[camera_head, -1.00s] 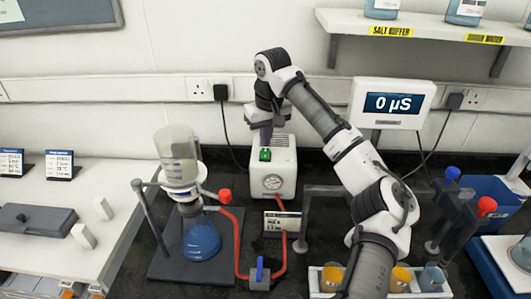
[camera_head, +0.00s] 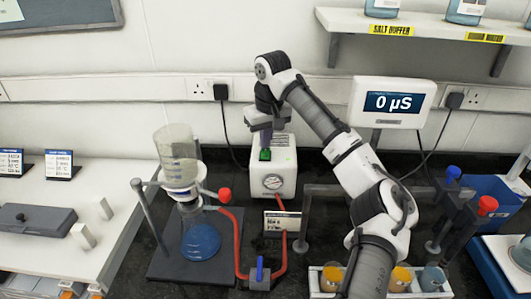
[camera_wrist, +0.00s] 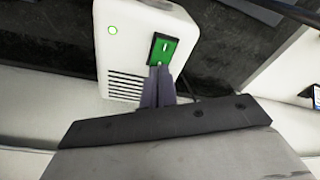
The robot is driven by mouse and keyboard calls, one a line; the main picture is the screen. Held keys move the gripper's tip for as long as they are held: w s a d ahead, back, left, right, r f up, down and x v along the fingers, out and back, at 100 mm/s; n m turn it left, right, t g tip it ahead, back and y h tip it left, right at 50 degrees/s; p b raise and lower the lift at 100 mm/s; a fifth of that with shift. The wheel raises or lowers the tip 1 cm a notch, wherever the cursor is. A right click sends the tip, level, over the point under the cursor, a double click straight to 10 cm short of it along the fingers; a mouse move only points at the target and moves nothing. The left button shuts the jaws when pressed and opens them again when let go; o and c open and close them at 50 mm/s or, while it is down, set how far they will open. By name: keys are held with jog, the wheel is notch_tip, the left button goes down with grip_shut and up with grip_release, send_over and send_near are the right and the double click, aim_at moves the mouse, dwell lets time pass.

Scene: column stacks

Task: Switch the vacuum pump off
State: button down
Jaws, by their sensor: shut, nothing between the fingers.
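The vacuum pump (camera_head: 272,178) is a white box with a round gauge on its front, standing on the dark bench against the wall. A green rocker switch (camera_wrist: 163,50) sits on its top, and it also shows in the head view (camera_head: 265,154). A small round green light (camera_wrist: 112,30) glows on the pump in the wrist view. My gripper (camera_wrist: 158,70) is shut and empty, with its fingertips at the near edge of the switch. Whether the tips touch the switch I cannot tell.
A filter flask with blue liquid (camera_head: 201,241) stands left of the pump, linked by red tubing (camera_head: 238,240) with a blue-handled valve (camera_head: 260,270). A display reading 0 µS (camera_head: 393,103) stands to the right. A shelf (camera_head: 410,25) is above.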

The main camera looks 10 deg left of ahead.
jog(key=shift+f, duration=0.5)
jog(key=shift+r+p, duration=0.8)
jog(key=shift+r, duration=2.75)
jog(key=shift+f, duration=0.1)
